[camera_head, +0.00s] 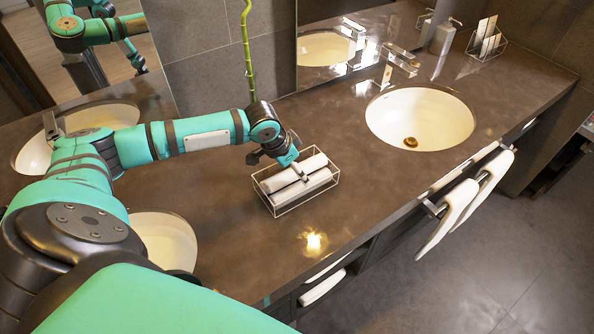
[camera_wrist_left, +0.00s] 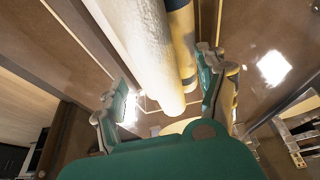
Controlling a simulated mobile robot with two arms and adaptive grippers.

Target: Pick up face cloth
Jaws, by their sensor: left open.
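Two rolled white face cloths lie side by side in a wire basket (camera_head: 283,211) on the brown counter. The far face cloth (camera_head: 312,162) and the near face cloth (camera_head: 312,184) are both partly covered by my left gripper (camera_head: 301,175) in the head view. My left gripper is open, pointing down at the rolls. I cannot tell whether a finger touches a roll. My right gripper is not in view.
A sink (camera_head: 420,118) with a faucet (camera_head: 400,60) is to the right. Another sink (camera_head: 165,242) lies under my left arm. A green stalk (camera_head: 247,45) stands behind the basket. White towels (camera_head: 450,215) hang on the counter front. The counter between basket and right sink is clear.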

